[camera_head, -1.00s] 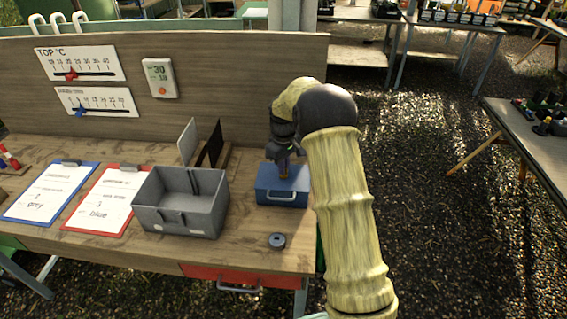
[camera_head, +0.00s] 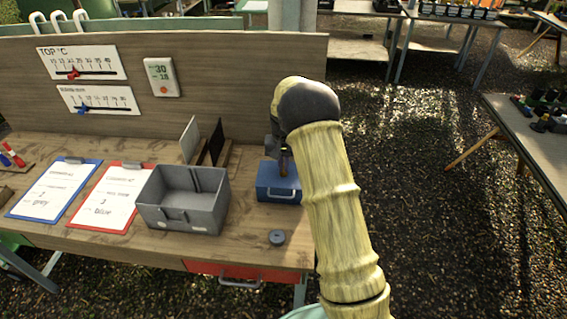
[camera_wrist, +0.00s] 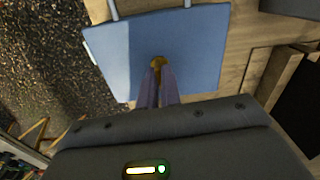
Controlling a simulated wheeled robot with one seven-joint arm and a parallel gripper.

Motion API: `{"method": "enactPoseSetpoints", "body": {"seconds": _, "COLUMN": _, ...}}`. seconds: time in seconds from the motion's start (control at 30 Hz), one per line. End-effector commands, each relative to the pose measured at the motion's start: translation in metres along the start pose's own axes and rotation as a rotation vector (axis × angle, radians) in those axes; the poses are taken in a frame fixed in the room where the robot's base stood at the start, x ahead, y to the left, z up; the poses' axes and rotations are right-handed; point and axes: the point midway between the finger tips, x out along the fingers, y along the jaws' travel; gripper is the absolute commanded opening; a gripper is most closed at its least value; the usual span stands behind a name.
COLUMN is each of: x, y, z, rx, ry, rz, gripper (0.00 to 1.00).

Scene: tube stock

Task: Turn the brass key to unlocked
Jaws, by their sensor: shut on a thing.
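The brass key (camera_wrist: 157,63) stands at the top of a blue box in the wrist view, and only its head shows between my fingers. The blue box (camera_head: 270,190) with a light handle on its front sits at the right end of the wooden bench; it also fills the upper part of the wrist view (camera_wrist: 195,50). My gripper (camera_wrist: 160,76) points down at the box lid and is shut on the key. In the head view my gripper (camera_head: 284,165) is partly hidden by my own arm. The lock markings cannot be made out.
Upright panels (camera_head: 214,145) stand behind. Clipboards with blue (camera_head: 40,216) and red (camera_head: 84,228) edges lie farther left. A red drawer (camera_head: 235,272) is below the bench.

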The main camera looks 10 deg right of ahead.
Motion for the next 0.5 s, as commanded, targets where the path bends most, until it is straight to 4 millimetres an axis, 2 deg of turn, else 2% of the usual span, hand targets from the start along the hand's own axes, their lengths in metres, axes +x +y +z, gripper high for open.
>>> {"method": "enactPoseSetpoints", "body": {"seconds": 0.2, "x": -0.0014, "y": -0.0009, "z": -0.0008, "rx": 0.072, "ry": 0.004, "rz": -0.001, "gripper": 0.0}}
{"method": "enactPoseSetpoints", "body": {"seconds": 0.5, "x": -0.0011, "y": -0.001, "z": -0.001, "rx": 0.09, "ry": 0.004, "rz": -0.002, "gripper": 0.0}}
